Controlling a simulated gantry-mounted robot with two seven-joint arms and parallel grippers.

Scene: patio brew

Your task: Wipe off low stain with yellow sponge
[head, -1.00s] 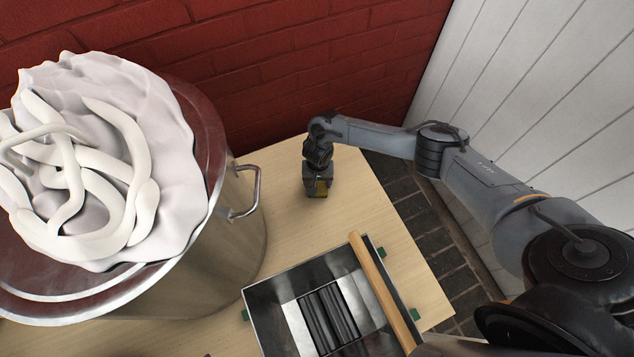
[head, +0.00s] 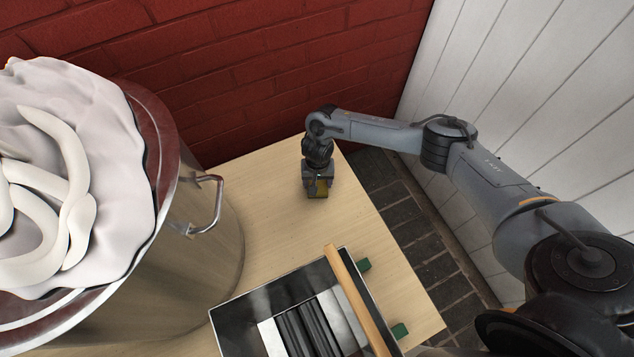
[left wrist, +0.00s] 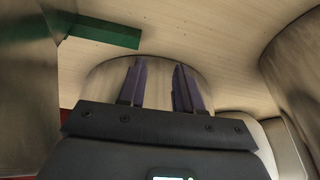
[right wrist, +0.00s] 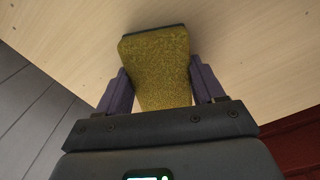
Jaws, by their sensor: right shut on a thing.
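The yellow sponge (right wrist: 158,65) is a rough block with a dark layer along its far edge. My right gripper (right wrist: 157,85) is shut on it, one finger on each side. In the head view the right gripper (head: 317,180) points down over the back of the wooden table, with a little of the sponge (head: 320,188) showing at its tip. I cannot tell whether the sponge touches the table. My left gripper (left wrist: 160,80) shows only in the left wrist view, with its fingers apart and nothing between them. I can make out no stain in any view.
A large metal pot (head: 200,265) with a side handle and a pale, lumpy cover stands left on the table (head: 275,205). A metal tray (head: 255,300) with a wooden bar (head: 350,295) and green feet is in front. A red brick wall (head: 250,90) rises behind.

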